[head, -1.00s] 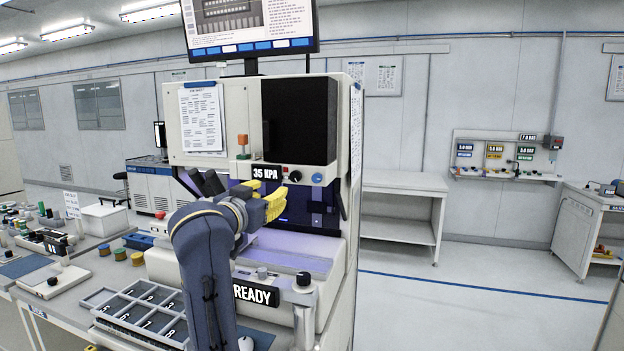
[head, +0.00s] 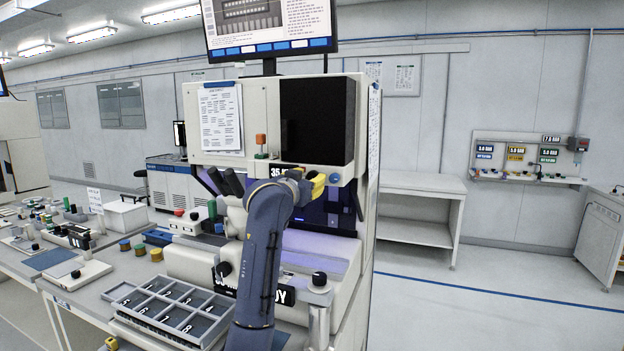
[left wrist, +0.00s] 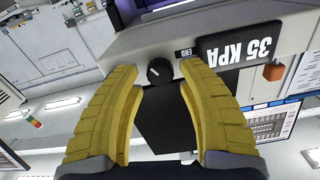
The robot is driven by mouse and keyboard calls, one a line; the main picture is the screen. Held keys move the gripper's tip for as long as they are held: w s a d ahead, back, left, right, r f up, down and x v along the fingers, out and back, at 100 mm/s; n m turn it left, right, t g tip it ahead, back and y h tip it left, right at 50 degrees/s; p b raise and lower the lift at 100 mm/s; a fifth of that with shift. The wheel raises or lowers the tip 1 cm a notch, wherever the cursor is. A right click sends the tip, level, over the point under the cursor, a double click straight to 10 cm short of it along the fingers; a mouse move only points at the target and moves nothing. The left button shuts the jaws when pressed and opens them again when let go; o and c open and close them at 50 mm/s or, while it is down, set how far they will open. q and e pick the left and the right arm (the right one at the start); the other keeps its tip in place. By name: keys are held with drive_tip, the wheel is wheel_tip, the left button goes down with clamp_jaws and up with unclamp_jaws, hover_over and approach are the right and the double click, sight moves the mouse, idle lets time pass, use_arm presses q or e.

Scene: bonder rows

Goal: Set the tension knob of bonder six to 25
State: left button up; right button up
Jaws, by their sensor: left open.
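The bonder (head: 262,110) stands on the bench, with a sign that reads 35 KPA on its front; my left arm partly covers it in the head view. In the left wrist view the 35 KPA sign (left wrist: 237,48) shows upside down. A black knob (left wrist: 159,70) with a light pointer line sits beside a small label that seems to read END (left wrist: 185,53). My left gripper (head: 318,184) is at the bonder's front panel. In the left wrist view its yellow fingers (left wrist: 160,80) are open, one on each side of the black knob, apart from it. My right gripper is not in view.
A divided grey tray (head: 130,300) with numbered compartments lies on the bench at the front. A monitor (head: 268,28) stands above the bonder. An empty white shelf table (head: 425,190) is to the right, with open floor before it.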

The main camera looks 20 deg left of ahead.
use_arm(q)
drive_tip(key=shift+w+d, duration=0.1)
drive_tip(key=shift+w, duration=0.95)
clamp_jaws()
